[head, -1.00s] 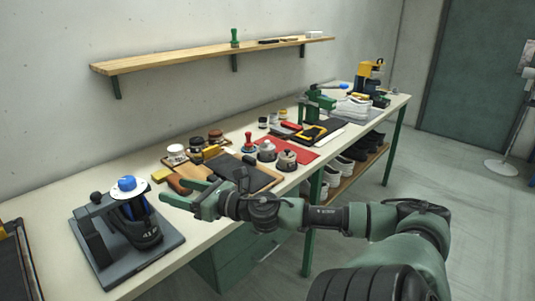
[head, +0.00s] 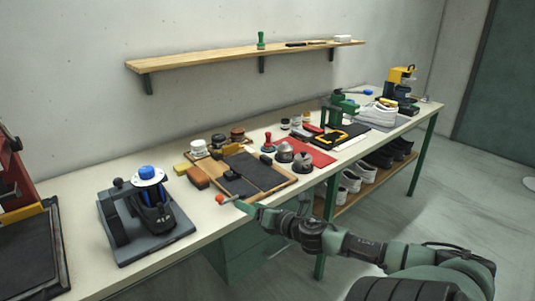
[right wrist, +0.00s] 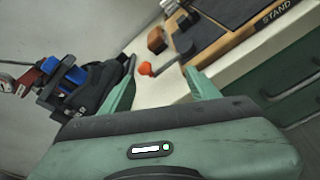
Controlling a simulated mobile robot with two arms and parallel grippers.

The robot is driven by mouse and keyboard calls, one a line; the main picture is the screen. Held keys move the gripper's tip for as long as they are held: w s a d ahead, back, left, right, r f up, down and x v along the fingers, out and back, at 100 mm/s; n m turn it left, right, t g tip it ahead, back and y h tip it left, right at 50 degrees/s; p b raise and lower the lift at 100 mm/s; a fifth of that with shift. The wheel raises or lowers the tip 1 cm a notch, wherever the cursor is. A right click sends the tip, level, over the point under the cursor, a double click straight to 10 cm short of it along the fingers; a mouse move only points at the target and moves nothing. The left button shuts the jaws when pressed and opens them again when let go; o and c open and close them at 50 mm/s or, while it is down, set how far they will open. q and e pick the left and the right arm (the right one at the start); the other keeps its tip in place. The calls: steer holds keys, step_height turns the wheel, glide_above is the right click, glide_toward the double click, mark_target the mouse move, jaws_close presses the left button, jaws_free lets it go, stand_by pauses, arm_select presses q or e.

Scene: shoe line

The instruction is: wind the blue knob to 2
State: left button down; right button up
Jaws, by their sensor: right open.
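The blue knob (head: 148,172) sits on a pale round dial (head: 149,177) on top of the stretcher stand (head: 118,228), above a dark shoe marked 41 (head: 156,214). The dial's markings are too small to read. Blue parts of this stand (right wrist: 70,74) show at upper left in the right wrist view; which of them is the knob I cannot tell. My right gripper (head: 248,206) is at the table's front edge, right of the stand and apart from the knob. In the right wrist view its jaws (right wrist: 160,88) are open and empty. My left gripper is out of view.
A red ball-ended handle (head: 219,199) lies close to my right fingers; it also shows beyond the jaws in the right wrist view (right wrist: 145,68). A wooden board (head: 285,187), brushes and tins stand behind. A red machine (head: 10,170) is far left.

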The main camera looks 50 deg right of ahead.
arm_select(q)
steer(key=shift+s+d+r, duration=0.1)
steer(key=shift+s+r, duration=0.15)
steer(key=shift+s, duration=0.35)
arm_select(e)
steer(key=shift+s+d+f+m+g+h, duration=0.15)
steer(key=shift+s+d+f+m, duration=0.25)
steer(key=shift+f, duration=0.25)
steer(key=shift+s+d+f+m+g+h, duration=0.2)
steer(key=shift+s+d+f+m, duration=0.15)
steer(key=shift+f, duration=0.3)
steer(key=shift+s+d+f+m+g+h, duration=0.15)
steer(key=shift+s+d+f+m, duration=0.25)
steer(key=shift+f, duration=0.25)
